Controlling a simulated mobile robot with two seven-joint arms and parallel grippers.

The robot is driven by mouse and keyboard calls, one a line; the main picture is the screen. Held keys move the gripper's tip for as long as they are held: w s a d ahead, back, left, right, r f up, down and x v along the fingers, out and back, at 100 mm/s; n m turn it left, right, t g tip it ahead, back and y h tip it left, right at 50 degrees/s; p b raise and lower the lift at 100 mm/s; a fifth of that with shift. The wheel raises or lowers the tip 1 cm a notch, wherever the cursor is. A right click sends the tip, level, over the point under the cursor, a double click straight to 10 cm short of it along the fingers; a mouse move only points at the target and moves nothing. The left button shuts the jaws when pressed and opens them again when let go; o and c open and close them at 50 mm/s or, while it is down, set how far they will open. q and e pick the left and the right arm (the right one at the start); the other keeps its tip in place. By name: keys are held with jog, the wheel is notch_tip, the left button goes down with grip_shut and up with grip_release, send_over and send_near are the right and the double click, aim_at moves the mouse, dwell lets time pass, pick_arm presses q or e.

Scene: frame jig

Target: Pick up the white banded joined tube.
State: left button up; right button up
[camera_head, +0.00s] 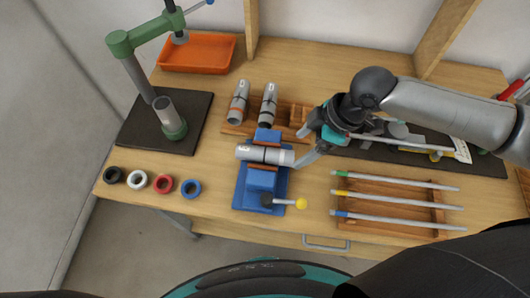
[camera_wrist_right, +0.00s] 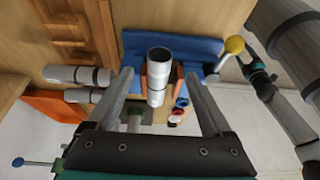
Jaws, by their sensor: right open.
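The joined tube (camera_head: 262,154) is pale grey-white with a band around it. It lies across the blue jig (camera_head: 262,182), its right end pointing towards my right gripper (camera_head: 303,146). That gripper is open and empty, just right of the tube's end. In the right wrist view the tube (camera_wrist_right: 158,78) appears nearly end-on, in line with the gap between the open fingers, with space on both sides. I cannot tell how far the fingertips are from it in depth. My left gripper is not in the head view; a grey arm with a dark, teal-marked end (camera_wrist_right: 258,72) shows in the right wrist view.
Two banded tubes (camera_head: 239,100) (camera_head: 269,104) rest in a wooden rack behind the jig. A yellow-knobbed lever (camera_head: 300,204) sticks out at the jig's front. Thin rods (camera_head: 395,195) lie in a tray at right. Several rings (camera_head: 163,184) and a green press (camera_head: 174,130) are at left.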

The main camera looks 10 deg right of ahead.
aim_at(291, 154)
jog(key=shift+w+a+f, duration=0.1)
jog(key=shift+a+f, duration=0.1)
jog(key=shift+f, duration=0.3)
jog(key=x, duration=0.4)
jog(key=shift+w+a+f, duration=0.1)
jog(key=shift+a+f, duration=0.15)
jog(key=shift+f, duration=0.1)
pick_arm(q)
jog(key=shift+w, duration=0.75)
pick_arm(e)
jog(key=shift+c, duration=0.3)
jog(key=shift+c, duration=0.7)
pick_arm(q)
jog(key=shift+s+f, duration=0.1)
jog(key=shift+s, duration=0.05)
pick_arm(e)
grip_shut()
